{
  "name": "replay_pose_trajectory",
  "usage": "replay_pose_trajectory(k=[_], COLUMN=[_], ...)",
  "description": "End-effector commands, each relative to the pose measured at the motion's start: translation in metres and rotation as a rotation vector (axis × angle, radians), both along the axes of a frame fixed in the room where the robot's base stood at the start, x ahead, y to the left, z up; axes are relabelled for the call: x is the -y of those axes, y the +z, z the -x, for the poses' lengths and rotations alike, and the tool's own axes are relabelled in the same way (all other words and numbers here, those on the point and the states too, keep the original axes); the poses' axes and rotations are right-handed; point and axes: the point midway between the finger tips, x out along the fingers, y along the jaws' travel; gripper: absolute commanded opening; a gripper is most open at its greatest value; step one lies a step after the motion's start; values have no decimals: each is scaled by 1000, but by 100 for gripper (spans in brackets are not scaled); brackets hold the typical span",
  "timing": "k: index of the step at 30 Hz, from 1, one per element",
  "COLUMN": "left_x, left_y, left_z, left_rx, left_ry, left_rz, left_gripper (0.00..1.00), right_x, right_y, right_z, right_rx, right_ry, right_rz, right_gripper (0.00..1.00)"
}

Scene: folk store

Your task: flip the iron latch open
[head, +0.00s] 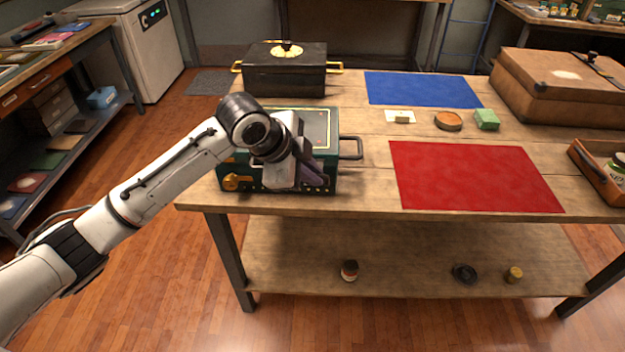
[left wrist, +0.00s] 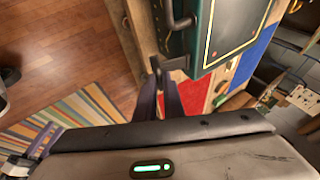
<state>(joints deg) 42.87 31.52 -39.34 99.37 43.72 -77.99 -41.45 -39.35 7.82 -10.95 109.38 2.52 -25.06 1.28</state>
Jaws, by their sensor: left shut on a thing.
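A dark green box (head: 238,172) with a yellow-lined lid stands at the table's left front; it also shows in the left wrist view (left wrist: 208,45). My left gripper (head: 306,172) is at the box's front face and hides part of it. In the left wrist view, my gripper's fingers (left wrist: 167,92) are close together at the dark iron latch (left wrist: 172,64), which sticks out from the box edge. The gripper is shut on this latch. The latch is hidden behind my gripper in the head view. The lid looks down. My right gripper is not in view.
A black handle (head: 351,148) sticks out from the box's right side. A black chest (head: 284,78) with brass handles stands behind. A red mat (head: 470,178) and a blue mat (head: 423,88) lie to the right. A brown case (head: 555,92) is at the far right.

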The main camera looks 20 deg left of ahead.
Motion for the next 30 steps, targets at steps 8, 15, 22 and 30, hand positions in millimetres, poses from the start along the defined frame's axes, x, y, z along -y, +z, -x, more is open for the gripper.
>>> replay_pose_trajectory(k=[8, 15, 22, 30], left_x=[-2, -3, -3, -3], left_y=[12, 16, 16, 16], left_z=[-6, -9, -9, -9], left_rx=[-164, -236, -255, -254], left_ry=[3, 3, 3, 3], left_rz=[39, 56, 59, 59], left_gripper=[0, 0, 0, 0], right_x=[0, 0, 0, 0], right_y=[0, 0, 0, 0], right_z=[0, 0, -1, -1], right_rx=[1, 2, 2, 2], right_ry=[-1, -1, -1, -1], right_rz=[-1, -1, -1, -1], right_gripper=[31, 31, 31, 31])
